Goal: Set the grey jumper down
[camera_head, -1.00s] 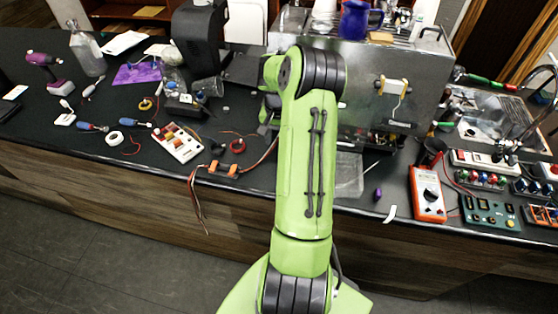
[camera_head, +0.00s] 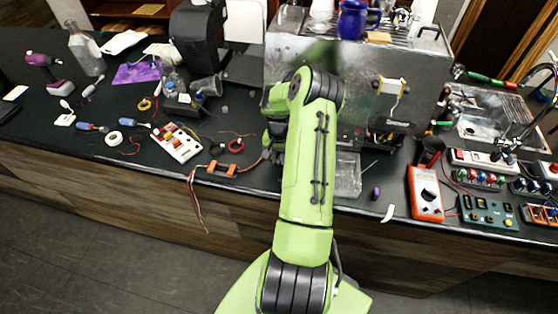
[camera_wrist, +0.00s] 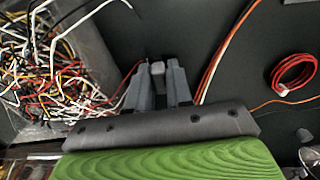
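My gripper (camera_wrist: 158,76) is in the middle of the wrist view, pointing down at the black counter. A small grey block, which looks like the grey jumper (camera_wrist: 157,70), sits between its two grey fingers, and they appear closed on it. I cannot tell whether the jumper touches the counter. In the head view my green arm hides most of my gripper and the jumper; only a dark part shows to the left of the arm.
A tangle of coloured wires (camera_wrist: 55,75) lies left of my gripper in the wrist view. Orange and white wires run close on its right, with a red wire coil (camera_wrist: 293,73) beyond. The steel brewer (camera_head: 300,48) stands behind. An orange multimeter (camera_head: 425,192) lies right.

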